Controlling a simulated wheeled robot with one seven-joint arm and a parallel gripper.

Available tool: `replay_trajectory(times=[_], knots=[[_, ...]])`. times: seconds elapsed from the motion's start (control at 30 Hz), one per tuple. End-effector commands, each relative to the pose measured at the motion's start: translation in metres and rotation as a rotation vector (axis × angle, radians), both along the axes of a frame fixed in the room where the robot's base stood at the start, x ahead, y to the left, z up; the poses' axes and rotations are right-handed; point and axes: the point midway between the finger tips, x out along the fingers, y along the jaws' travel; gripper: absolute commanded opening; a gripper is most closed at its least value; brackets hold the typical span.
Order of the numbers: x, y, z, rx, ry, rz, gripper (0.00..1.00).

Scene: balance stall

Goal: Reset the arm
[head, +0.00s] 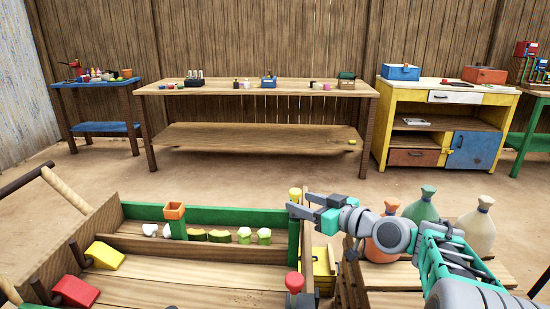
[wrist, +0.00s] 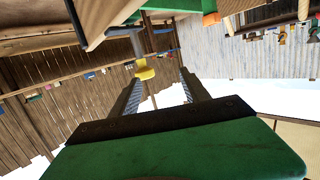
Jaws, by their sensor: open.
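My gripper (head: 302,203) is open at the end of my arm, which reaches in from the right. Its fingers point left, beside the right end of the wooden cart (head: 170,283). A yellow knob (head: 295,193) on a post at the cart's end is close to the fingertips. In the wrist view the two fingers of my gripper (wrist: 160,78) stand apart. The yellow knob (wrist: 145,70) shows between them, nearer the left finger; I cannot tell how far beyond the tips it is. I see nothing held.
A red knob (head: 293,281) stands on the cart's near right. Orange, green and cream sacks (head: 478,229) stand on slats under and behind my arm. Small green and white pieces (head: 244,236) line the cart's shelf. A long bench (head: 255,89) stands behind; open floor lies between.

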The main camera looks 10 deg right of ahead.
Motion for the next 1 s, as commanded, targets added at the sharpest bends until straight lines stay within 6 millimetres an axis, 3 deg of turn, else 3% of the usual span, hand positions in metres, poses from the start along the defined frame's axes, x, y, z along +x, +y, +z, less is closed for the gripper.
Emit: replay_trajectory(times=[0.03,0.1,0.23,0.5,0.6,0.73,1.0], knots=[[-0.007,0.018,0.035,-0.045,0.076,0.006,0.54],[-0.021,0.034,0.043,-0.109,0.210,-0.011,0.54],[-0.063,0.047,0.059,-0.213,0.456,-0.083,0.54],[-0.187,0.028,0.111,-0.341,0.896,-0.359,0.54],[-0.223,0.018,0.121,-0.351,0.996,-0.449,0.54],[-0.243,0.010,0.120,-0.353,1.052,-0.506,0.54],[-0.244,0.009,0.115,-0.352,1.057,-0.511,0.54]])
